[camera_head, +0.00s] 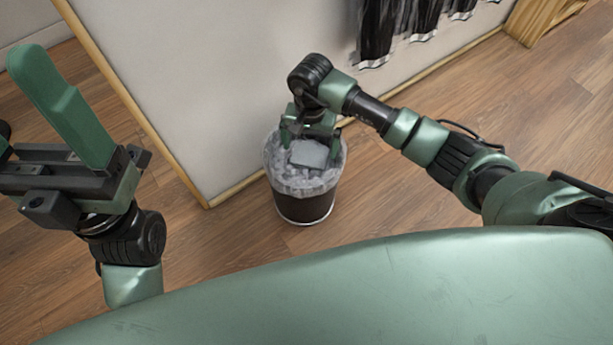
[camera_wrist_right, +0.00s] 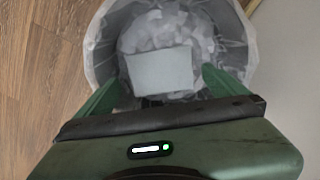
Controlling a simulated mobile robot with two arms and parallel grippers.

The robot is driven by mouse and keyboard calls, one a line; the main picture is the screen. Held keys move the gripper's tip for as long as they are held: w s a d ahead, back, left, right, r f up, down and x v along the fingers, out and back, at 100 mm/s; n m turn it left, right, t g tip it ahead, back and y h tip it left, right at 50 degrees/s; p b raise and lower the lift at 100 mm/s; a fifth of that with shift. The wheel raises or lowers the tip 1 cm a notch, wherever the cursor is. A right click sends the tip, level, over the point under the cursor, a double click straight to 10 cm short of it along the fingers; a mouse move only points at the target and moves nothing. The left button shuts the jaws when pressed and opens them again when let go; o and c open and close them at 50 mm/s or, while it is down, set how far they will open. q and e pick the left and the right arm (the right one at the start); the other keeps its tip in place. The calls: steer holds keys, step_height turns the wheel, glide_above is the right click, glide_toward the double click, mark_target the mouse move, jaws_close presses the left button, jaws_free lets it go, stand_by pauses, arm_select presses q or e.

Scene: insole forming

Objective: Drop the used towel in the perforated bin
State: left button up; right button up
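The used towel (camera_head: 309,154) is a flat pale-grey rectangle at the mouth of the bin (camera_head: 305,208), a dark round bin with a translucent liner. In the right wrist view the towel (camera_wrist_right: 160,69) lies over crumpled white contents inside the bin liner (camera_wrist_right: 98,52). My right gripper (camera_head: 310,142) points down into the bin mouth. Its fingers are spread on either side of the towel, with gaps showing in the wrist view, so it is open. My left gripper (camera_head: 18,105) is raised at the left, open and empty, partly cut off by the frame.
A pale partition wall (camera_head: 215,85) with wooden edging stands right behind the bin. Dark cloths (camera_head: 385,30) hang on it at the top. A wooden piece (camera_head: 540,18) stands at the top right. The wooden floor (camera_head: 400,195) around the bin is clear.

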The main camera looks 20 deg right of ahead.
step_height(320, 180, up, 8)
steer(key=p, duration=0.3)
stand_by(0.3)
steer(key=shift+f, duration=0.1)
